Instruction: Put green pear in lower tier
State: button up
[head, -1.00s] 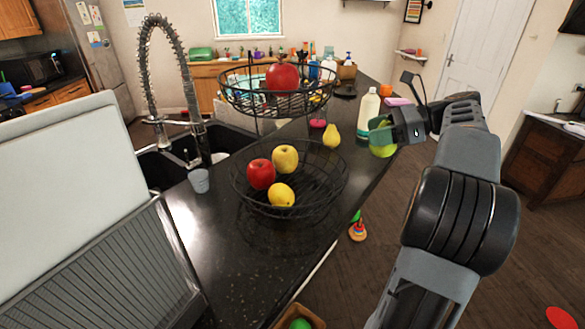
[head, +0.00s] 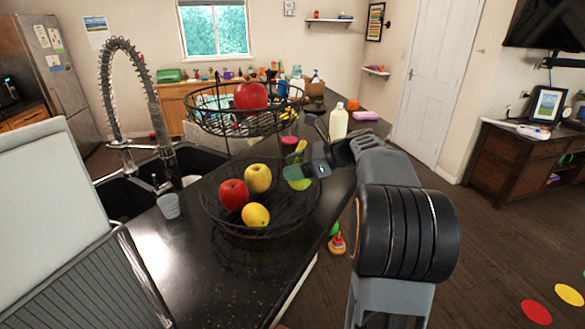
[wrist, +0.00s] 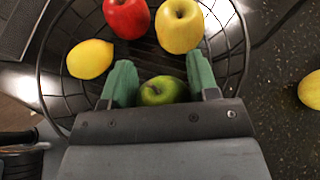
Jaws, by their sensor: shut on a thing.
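My gripper (head: 297,172) is shut on a green fruit (head: 300,184) at the right rim of the lower tier (head: 225,225), a black wire basket. In the wrist view, the green fruit (wrist: 162,91) sits between the green fingers, with its round top and stem dimple showing. Its lower part is hidden, so I cannot tell pear from apple by shape. The basket (wrist: 43,95) shows beneath and beyond the fingers. It holds a red apple (head: 234,194), a yellow apple (head: 258,178) and a lemon (head: 256,215), leaving bare wire near the gripper.
The upper tier (head: 222,128) holds a red fruit (head: 251,96) and overhangs the back of the lower tier. A yellow pear (head: 301,146) stands on the counter behind my gripper. A white bottle (head: 338,124) stands farther back. The sink and tall faucet (head: 150,105) are left.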

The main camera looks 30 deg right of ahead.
jog(key=shift+a+f, duration=0.1)
jog(key=shift+f, duration=0.1)
jog(key=shift+f, duration=0.6)
jog(key=o, duration=1.1)
jog(key=shift+f, duration=0.1)
jog(key=shift+c, duration=0.2)
jog(key=shift+r, duration=0.25)
jog(key=v, duration=1.2)
jog(key=shift+r, duration=0.5)
